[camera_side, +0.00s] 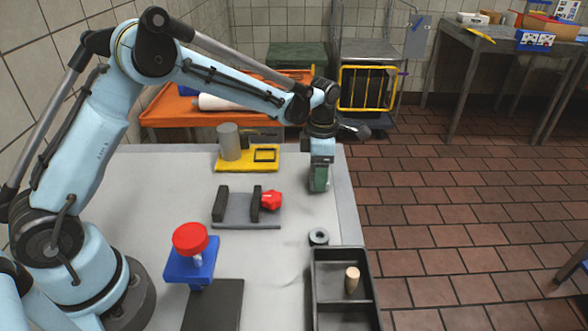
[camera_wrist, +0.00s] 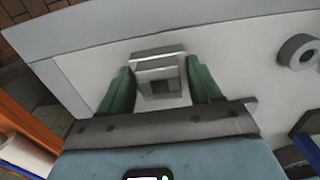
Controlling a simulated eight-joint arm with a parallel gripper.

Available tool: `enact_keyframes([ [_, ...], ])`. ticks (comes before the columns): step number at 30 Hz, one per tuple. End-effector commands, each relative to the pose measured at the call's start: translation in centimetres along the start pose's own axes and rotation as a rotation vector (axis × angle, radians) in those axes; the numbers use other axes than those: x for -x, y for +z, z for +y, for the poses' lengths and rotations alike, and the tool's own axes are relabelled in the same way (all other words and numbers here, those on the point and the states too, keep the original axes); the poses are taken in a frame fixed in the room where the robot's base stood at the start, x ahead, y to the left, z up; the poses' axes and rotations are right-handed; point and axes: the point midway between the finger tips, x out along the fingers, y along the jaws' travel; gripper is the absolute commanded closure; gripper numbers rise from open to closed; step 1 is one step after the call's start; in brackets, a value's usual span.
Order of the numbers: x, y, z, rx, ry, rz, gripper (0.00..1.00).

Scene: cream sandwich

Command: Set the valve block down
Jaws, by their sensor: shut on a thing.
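My gripper (camera_side: 319,180) points down over the right part of the grey table, near its right edge. In the wrist view its two green fingers (camera_wrist: 160,92) stand on either side of a grey block with a square opening, the valve block (camera_wrist: 158,66), and are shut on it. In the side view the fingers largely hide the block. I cannot tell whether its underside touches the table.
A grey ring (camera_side: 318,236) and a black two-compartment tray (camera_side: 314,285) with a wooden peg (camera_side: 352,279) lie nearer the camera. A dark fixture (camera_side: 235,212) with a red knob (camera_side: 271,200), a yellow plate (camera_side: 228,165) and a red-topped blue stand (camera_side: 190,268) are left.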

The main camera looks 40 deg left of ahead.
Motion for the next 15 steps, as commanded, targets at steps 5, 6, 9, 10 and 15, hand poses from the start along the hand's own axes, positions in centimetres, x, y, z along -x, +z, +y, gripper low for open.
enact_keyframes([
  [5, -0.19, 0.0, -0.02, 0.0, 0.0, 0.0, 0.75],
  [6, -0.19, 0.0, -0.03, 0.0, 0.0, 0.0, 0.75],
  [9, -0.24, 0.01, -0.03, 0.0, 0.0, 0.0, 0.75],
  [10, -0.31, 0.01, -0.03, 0.0, 0.0, 0.0, 0.75],
  [15, -0.53, 0.0, -0.03, 0.0, 0.0, 0.0, 0.24],
])
